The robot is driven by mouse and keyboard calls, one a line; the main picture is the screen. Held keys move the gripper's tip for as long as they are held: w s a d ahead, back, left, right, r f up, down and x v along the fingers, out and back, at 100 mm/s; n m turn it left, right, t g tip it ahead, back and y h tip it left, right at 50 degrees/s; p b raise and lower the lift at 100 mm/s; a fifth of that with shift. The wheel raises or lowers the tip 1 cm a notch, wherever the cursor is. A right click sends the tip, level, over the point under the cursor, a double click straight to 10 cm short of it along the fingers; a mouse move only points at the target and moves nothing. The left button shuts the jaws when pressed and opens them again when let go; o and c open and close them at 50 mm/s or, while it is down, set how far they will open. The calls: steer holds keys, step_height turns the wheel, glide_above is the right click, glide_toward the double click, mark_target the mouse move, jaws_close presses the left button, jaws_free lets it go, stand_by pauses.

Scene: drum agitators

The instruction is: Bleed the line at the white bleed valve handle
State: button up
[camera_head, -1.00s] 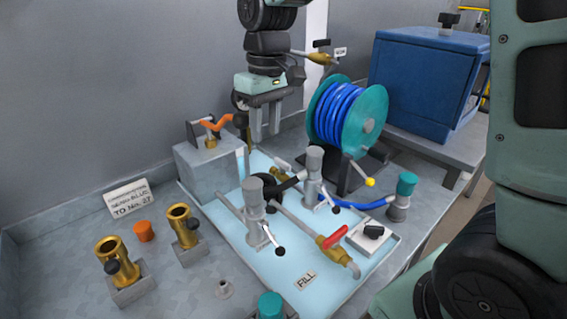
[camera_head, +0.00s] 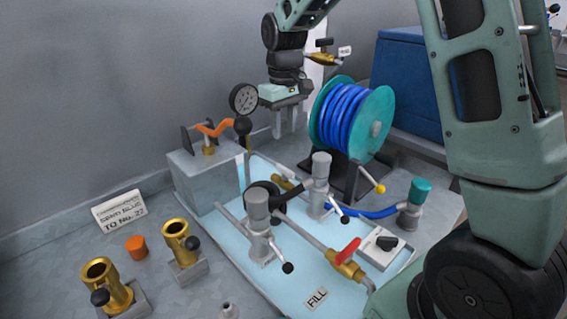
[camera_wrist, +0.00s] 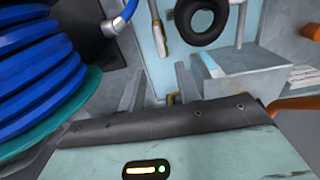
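A brass valve (camera_head: 283,183) sits low behind the pipework on the pale blue tray (camera_head: 318,297). A thin pale bar runs beside it; I cannot tell whether this is the white bleed handle. In the wrist view a brass fitting (camera_wrist: 156,20) with a pale grey end shows ahead, beyond the fingers. My gripper (camera_head: 285,130) points down, open and empty, between the pressure gauge (camera_head: 243,99) and the hose reel (camera_head: 382,110). Its two fingers (camera_wrist: 160,86) stand apart in the wrist view, touching nothing that I can see.
A grey block (camera_head: 205,185) with an orange lever (camera_head: 215,128) stands left of my gripper. Blue hose fills the wrist view's left side. A red-handled brass valve (camera_head: 345,262), grey lever valves and a black-knobbed switch (camera_head: 387,243) crowd the tray. Another brass valve (camera_head: 322,60) is above.

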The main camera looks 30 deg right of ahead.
mark_target(284, 167)
step_height(284, 167, down, 11)
steer(key=shift+f, duration=0.1)
stand_by(0.3)
jaws_close()
